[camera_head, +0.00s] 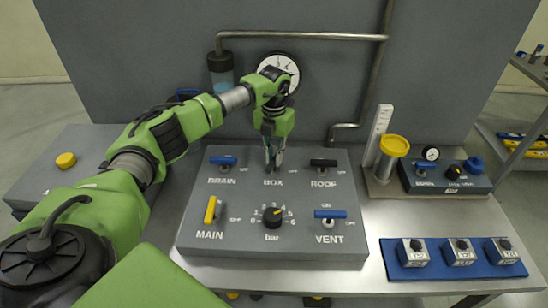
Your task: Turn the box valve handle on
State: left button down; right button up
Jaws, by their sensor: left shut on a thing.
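The grey valve panel (300,262) lies on the bench with labelled handles. My left gripper (273,165) reaches down from above onto the BOX valve, just above the word BOX. Its fingers point down and are shut on the box valve handle, which is mostly hidden by them, so I cannot tell which way it points. My right gripper is not in view.
The blue DRAIN handle (223,160), black ROOF handle (323,162) and blue VENT handle (330,214) lie crosswise. The yellow MAIN handle (210,209) stands lengthwise. A black bar knob (272,215) sits below BOX. A gauge (279,66) and pipe (300,36) are behind my arm.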

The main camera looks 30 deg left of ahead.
aim_at(274, 160)
pick_arm(q)
jog(key=shift+r+n, duration=0.1)
jog(key=shift+n, duration=2.1)
jog(key=shift+w, duration=0.1)
jog(key=c, duration=2)
grip_release()
jog(key=shift+c, duration=0.2)
notch_tip(274, 160, up, 12)
